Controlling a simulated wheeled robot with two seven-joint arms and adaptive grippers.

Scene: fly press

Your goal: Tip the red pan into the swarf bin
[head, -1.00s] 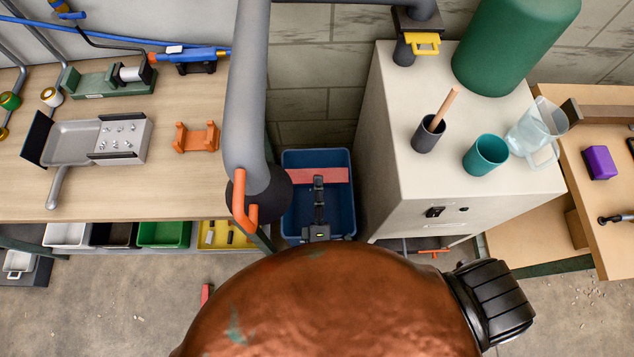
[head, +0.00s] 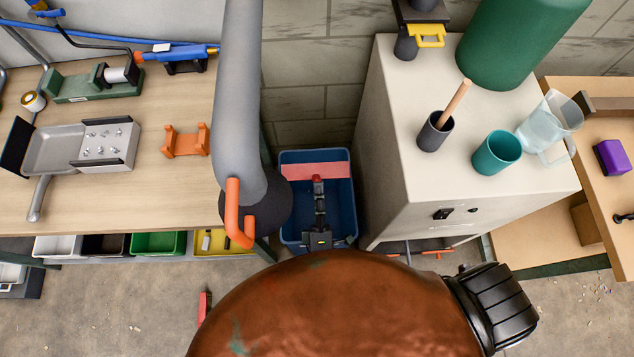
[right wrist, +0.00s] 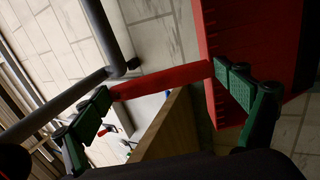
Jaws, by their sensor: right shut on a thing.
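The blue swarf bin (head: 344,222) stands on the floor between the workbench and the pale cabinet. The handle leads to the broad body of the red pan (right wrist: 245,35) at the right. My left gripper is out of view.
A thick grey bar (head: 238,100) with a dark ball and orange handle (head: 232,205) hangs close left of the bin. The cabinet (head: 385,140), topped with cups and a jug, stands close right. The workbench (head: 110,195) is at left.

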